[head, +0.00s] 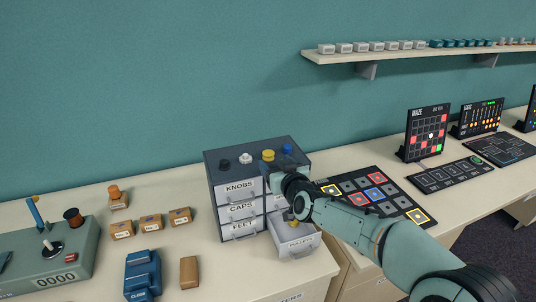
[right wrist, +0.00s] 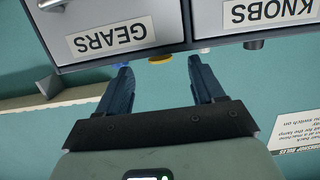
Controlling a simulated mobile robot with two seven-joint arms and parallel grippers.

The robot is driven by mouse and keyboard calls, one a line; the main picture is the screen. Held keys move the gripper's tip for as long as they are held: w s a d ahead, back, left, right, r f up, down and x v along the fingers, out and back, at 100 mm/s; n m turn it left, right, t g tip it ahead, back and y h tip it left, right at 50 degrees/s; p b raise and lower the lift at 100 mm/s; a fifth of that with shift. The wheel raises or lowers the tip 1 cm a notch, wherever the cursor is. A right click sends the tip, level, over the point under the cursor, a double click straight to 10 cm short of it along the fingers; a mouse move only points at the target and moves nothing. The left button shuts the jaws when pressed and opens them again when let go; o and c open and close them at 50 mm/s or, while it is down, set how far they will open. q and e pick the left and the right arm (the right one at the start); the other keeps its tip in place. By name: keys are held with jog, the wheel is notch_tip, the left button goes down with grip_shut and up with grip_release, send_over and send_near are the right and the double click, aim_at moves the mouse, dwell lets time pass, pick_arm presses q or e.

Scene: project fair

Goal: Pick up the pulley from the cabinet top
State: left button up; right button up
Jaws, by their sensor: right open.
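The cabinet (head: 222,166) is dark grey with labelled light drawers. On its top are a dark piece (head: 225,164), a white piece (head: 245,158), a yellow piece (head: 268,155) that looks like the pulley, and a blue piece (head: 287,149). My right gripper (head: 272,168) is at the cabinet's front top edge, close to the yellow piece, and partly hides the top. In the right wrist view the picture is upside down; the open jaws (right wrist: 160,66) are empty, with the yellow piece (right wrist: 160,60) showing between the fingertips beyond the GEARS drawer (right wrist: 110,22). My left gripper is out of view.
A lower right drawer (head: 301,245) stands open below my right arm, with a yellowish piece inside. Small labelled boxes (head: 151,223), a blue device (head: 142,272) and a joystick console (head: 55,262) are at left. A tile board (head: 395,194) lies right. A shelf (head: 400,56) hangs above.

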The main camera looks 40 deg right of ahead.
aim_at(270, 154)
jog(key=shift+w+d, duration=0.2)
jog(key=shift+w, duration=0.4)
jog(key=x, duration=0.2)
jog(key=p+x, duration=0.1)
jog(key=x, duration=0.1)
jog(key=shift+w+r, duration=0.2)
jog(key=shift+w, duration=0.05)
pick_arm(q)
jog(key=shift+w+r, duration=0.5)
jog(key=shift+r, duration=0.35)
pick_arm(e)
jog(key=shift+s, duration=0.15)
jog(key=shift+c, duration=0.9)
jog(key=c, duration=0.9)
